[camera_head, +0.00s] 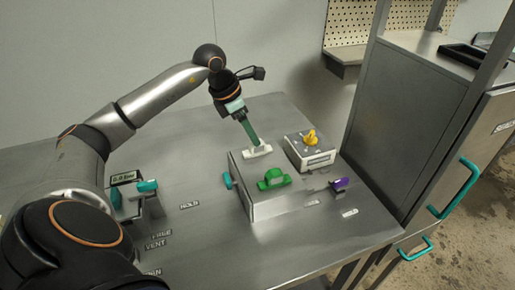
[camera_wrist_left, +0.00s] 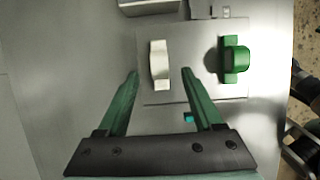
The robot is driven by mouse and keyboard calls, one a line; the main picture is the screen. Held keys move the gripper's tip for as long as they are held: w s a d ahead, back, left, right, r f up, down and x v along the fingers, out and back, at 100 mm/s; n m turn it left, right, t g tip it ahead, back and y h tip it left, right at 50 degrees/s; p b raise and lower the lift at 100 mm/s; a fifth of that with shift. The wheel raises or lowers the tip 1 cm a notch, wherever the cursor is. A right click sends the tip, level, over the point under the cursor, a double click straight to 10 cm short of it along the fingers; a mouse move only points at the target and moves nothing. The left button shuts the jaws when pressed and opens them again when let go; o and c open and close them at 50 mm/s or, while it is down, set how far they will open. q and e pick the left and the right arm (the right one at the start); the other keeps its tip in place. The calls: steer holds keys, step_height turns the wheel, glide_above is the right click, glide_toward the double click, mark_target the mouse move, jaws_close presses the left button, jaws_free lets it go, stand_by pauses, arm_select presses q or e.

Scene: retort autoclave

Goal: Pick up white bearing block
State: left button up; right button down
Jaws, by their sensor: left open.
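The white bearing block (camera_head: 260,153) sits on the top plate of a grey metal box (camera_head: 262,207), near its back left edge. In the left wrist view the white bearing block (camera_wrist_left: 159,64) appears between the tips of my left gripper (camera_wrist_left: 160,72), with a gap on each side. My left gripper (camera_head: 254,142) is open with green fingers pointing down at the block; whether they touch it cannot be told. A similar green block (camera_head: 273,179) is on the same box, and it also shows in the left wrist view (camera_wrist_left: 236,60). My right gripper is not in view.
A smaller box (camera_head: 311,154) with a yellow knob (camera_head: 310,137) stands behind right. A purple knob (camera_head: 340,184) and a teal lever (camera_head: 227,180) flank the grey box. A small display unit (camera_head: 124,190) stands at left. A steel cabinet with a teal handle (camera_head: 456,190) is at right.

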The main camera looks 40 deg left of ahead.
arm_select(q)
steer(key=shift+x, duration=2.7)
steer(key=shift+w+r, duration=0.1)
jaws_close()
